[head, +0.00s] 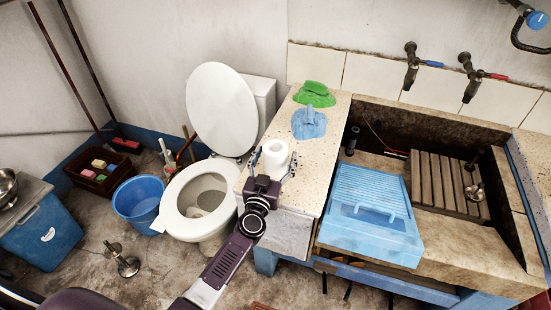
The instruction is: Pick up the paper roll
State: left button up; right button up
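The white paper roll (275,153) stands upright near the left edge of the speckled stone counter (305,180), with its core hole facing up. My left gripper (274,161) reaches in from the bottom and is at the roll's near side. Its fingers are spread, one on the left and one on the right of the roll. A thin gap seems to show beside the fingers, but contact is hard to judge. The gripper body hides the lower front of the roll. My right gripper is not in view.
A green cloth (314,94) and a blue cloth (309,123) lie behind the roll. An open toilet (183,217) stands left of the counter. Right are a blue washboard tray (365,240), the stone trough (455,240) and two taps. A blue bucket (139,203) is on the floor.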

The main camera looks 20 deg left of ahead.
pick_arm(q)
jog(key=c, duration=1.1)
